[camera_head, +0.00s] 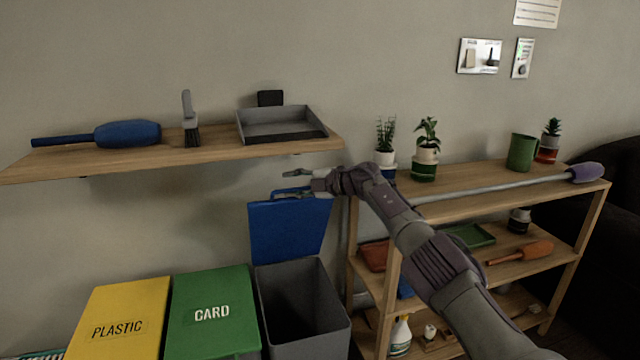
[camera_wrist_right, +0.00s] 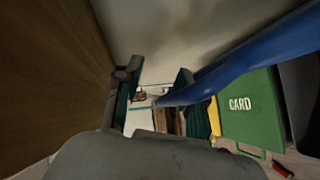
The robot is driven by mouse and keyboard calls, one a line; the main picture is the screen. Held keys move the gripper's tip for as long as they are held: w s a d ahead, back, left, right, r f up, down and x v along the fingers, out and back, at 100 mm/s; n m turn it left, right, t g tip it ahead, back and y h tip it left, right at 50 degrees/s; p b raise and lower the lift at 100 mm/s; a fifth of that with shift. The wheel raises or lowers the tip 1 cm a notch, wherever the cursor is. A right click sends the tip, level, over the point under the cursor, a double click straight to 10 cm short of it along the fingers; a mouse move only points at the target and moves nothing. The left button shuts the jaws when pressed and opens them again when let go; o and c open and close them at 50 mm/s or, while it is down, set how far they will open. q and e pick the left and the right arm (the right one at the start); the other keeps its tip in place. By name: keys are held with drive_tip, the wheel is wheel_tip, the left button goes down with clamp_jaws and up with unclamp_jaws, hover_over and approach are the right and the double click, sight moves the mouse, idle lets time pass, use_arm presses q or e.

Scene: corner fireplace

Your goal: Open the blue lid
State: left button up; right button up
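The blue lid (camera_head: 290,230) stands raised, nearly upright, at the back of a grey bin (camera_head: 305,310), whose dark inside shows. My right gripper (camera_head: 288,183) is at the lid's top edge, its fingers apart and pointing left. In the right wrist view the fingers (camera_wrist_right: 155,90) are spread, and the blue lid (camera_wrist_right: 255,48) runs in from the right past one finger. I cannot tell whether they touch. My left gripper is in neither view.
A green CARD bin (camera_head: 212,290) and a yellow PLASTIC bin (camera_head: 120,305) stand left of the grey bin. A wooden wall shelf (camera_head: 80,164) is above, close to the gripper. A wooden shelf unit (camera_head: 480,195) with plants and tools stands right, behind my arm.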

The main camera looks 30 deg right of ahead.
drive_tip(key=v, duration=1.1)
drive_tip(key=shift+r, duration=0.15)
